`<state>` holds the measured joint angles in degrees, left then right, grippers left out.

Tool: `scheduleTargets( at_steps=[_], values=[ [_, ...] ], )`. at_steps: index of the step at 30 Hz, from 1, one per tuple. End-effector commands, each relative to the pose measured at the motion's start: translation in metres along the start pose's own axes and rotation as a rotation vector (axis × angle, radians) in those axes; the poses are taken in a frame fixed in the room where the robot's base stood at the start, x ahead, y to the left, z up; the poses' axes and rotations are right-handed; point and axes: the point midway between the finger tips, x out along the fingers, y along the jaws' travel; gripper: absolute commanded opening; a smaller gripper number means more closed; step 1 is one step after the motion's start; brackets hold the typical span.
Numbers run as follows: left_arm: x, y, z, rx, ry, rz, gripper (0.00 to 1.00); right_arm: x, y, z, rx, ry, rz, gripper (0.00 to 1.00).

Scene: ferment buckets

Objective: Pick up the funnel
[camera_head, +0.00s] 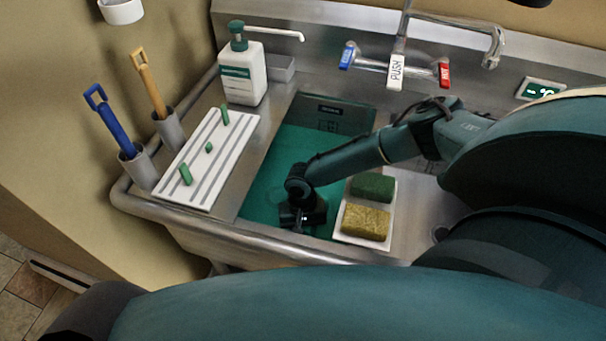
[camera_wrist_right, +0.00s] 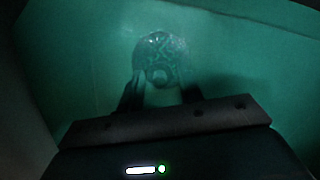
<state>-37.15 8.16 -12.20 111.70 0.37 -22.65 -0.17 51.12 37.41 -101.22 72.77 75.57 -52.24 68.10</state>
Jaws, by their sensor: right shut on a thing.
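The funnel (camera_wrist_right: 160,48) shows in the right wrist view as a dim, round, translucent shape with a ring at its near side. It is in green-tinted water in the sink basin. My right gripper (camera_wrist_right: 163,92) is shut on its near part, one finger on each side. In the head view my right gripper (camera_head: 303,216) reaches down into the basin at its near end, and the funnel is hard to make out there. My left gripper is not in view.
The sink basin (camera_head: 290,152) holds green water. A white tray (camera_head: 351,228) with two sponges stands right of the gripper. A white ribbed rack (camera_head: 202,163) with green pegs and a soap bottle (camera_head: 243,77) stand left. The faucet (camera_head: 398,50) is behind.

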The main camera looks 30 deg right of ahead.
Motion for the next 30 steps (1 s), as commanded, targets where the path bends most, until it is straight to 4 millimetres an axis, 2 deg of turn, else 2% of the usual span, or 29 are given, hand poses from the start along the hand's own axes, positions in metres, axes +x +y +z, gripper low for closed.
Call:
scheduleTargets(
  at_steps=[1, 7, 19, 20, 21, 26, 30],
  values=[
    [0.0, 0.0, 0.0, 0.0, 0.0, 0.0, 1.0, 0.0, 0.0, 0.0, 0.0, 0.0, 0.0, 0.28],
    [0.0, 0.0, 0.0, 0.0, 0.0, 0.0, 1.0, 0.0, 0.0, 0.0, 0.0, 0.0, 0.0, 0.12],
    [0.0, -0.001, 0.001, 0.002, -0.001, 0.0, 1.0, 0.0, 0.0, 0.001, -0.001, -0.001, 0.0, 0.11],
    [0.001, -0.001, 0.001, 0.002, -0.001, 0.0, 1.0, -0.002, 0.0, 0.001, 0.0, -0.002, 0.0, 0.07],
    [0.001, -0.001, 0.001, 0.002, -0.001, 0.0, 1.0, -0.004, 0.001, 0.002, 0.0, -0.002, -0.001, 0.0],
    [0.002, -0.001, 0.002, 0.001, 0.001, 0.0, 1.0, -0.029, 0.001, 0.004, -0.001, 0.001, -0.002, 0.0],
    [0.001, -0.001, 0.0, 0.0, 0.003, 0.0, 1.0, -0.06, 0.0, 0.009, 0.0, 0.0, -0.004, 0.0]
  ],
)
